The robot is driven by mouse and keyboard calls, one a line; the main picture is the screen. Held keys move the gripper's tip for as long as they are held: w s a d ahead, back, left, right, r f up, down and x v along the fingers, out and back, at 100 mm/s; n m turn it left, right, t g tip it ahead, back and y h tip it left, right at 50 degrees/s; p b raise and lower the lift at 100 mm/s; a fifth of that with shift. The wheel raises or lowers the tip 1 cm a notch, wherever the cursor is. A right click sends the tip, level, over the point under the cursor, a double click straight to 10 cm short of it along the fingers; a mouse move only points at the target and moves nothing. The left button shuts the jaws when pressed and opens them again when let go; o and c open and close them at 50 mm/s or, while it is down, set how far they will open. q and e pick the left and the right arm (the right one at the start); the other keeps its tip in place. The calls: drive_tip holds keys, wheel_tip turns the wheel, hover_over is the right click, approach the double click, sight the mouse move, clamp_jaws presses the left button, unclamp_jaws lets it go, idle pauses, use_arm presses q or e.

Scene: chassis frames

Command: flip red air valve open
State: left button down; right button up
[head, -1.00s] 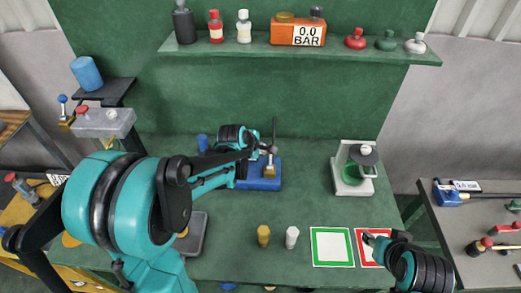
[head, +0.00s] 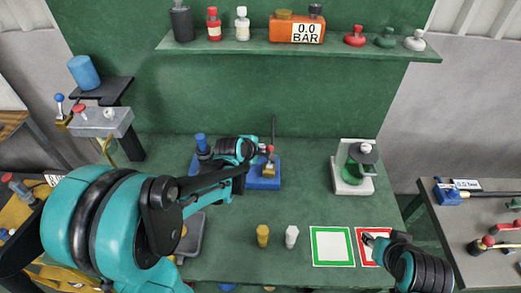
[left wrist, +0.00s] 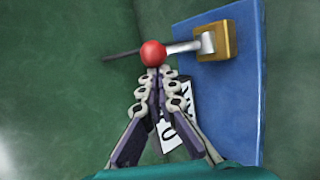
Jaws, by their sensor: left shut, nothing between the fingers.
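The red ball knob (left wrist: 153,53) of the valve sits on a silver lever in the left wrist view. The lever runs right to a brass block (left wrist: 217,40) on a blue plate (left wrist: 240,90). In the head view the red knob (head: 270,149) is small, above the blue plate (head: 265,181). My left gripper (left wrist: 157,72) is shut and empty, its fingertips right at the knob; I cannot tell whether they touch it. My right gripper (head: 368,238) is over the red-framed square at the lower right; its jaw state is unclear.
An orange gauge box (head: 297,30) reading 0.0 BAR stands on the shelf above. A white-based stand (head: 352,185) is to the right. A yellow peg (head: 263,235) and a white peg (head: 292,236) stand in front. The bench between is clear.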

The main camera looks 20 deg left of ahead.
use_arm(q)
drive_tip(key=shift+s+d+t+b, duration=0.1)
drive_tip(key=shift+s+t+b, duration=0.2)
drive_tip(key=shift+t+b, duration=0.1)
drive_tip(key=shift+s+d+t+y+b, duration=0.15)
drive_tip(key=shift+s+t+y+b, duration=0.25)
drive_tip(key=shift+t+b, duration=0.35)
drive_tip(key=shift+m+t, duration=0.4)
drive_tip(key=shift+t, duration=0.45)
drive_tip(key=shift+s+d+f+b, duration=0.1)
drive_tip(key=shift+s+d+b, duration=0.1)
drive_tip(key=shift+s+b, duration=0.35)
drive_tip(key=shift+s+d+f+b, duration=0.15)
drive_tip(key=shift+s+b, duration=0.1)
drive_tip(key=shift+s, duration=0.55)
drive_tip(key=shift+s+d+r+b, duration=0.1)
drive_tip(key=shift+s+d+b, duration=0.1)
drive_tip(key=shift+s+b, duration=0.35)
drive_tip(key=shift+s+p, duration=0.15)
drive_tip(key=shift+p, duration=0.15)
drive_tip(key=shift+s+d+r+p, duration=0.2)
drive_tip(key=shift+s+r+p, duration=0.2)
drive_tip(key=shift+s, duration=0.2)
